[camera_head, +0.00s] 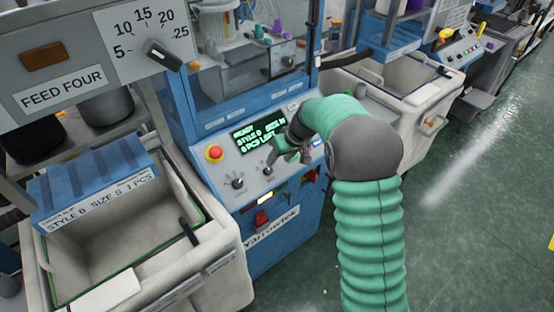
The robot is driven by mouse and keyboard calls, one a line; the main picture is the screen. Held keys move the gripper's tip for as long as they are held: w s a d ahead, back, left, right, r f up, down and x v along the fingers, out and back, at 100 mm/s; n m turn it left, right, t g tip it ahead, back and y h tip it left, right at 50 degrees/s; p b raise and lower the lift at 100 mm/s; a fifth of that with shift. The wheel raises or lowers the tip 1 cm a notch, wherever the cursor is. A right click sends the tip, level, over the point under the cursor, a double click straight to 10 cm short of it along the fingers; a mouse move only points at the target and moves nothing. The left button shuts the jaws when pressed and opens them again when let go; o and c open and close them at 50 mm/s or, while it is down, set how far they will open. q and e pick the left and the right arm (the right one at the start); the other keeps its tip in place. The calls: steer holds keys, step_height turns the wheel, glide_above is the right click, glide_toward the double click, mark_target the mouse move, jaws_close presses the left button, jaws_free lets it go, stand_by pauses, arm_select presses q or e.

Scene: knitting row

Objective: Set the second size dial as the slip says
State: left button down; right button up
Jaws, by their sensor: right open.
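The slip (100,203) on the blue cover at the left reads STYLE B, SIZE S, 1 PCS, its style letter not quite sharp. The blue machine's sloped control panel (225,168) has a lit screen (258,136) with green text: a style, a size and 0 PCS LEFT; its letters are hard to read. A first dial (237,182) is in plain view. A second dial (268,169) is at my right gripper's fingertips and partly hidden. My right gripper (273,159) is open at this dial; I cannot tell whether it touches. My left gripper is not in view.
A red stop button (214,153) sits left of the screen. A cream bin (150,275) stands front left, another cream bin (400,75) back right. A FEED FOUR gauge (145,40) overhangs the upper left. Green floor (480,200) is open at right.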

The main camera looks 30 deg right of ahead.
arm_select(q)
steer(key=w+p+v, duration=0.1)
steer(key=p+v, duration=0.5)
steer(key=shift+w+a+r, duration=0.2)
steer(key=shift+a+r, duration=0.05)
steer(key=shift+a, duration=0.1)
arm_select(e)
steer(key=a+v, duration=0.1)
steer(key=v, duration=1.2)
steer(key=shift+r, duration=0.2)
steer(key=shift+w+d, duration=0.1)
steer(key=shift+w, duration=0.05)
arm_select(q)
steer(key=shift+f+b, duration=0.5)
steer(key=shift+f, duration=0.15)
arm_select(e)
steer(key=v, duration=1.6)
steer(key=shift+r, duration=0.35)
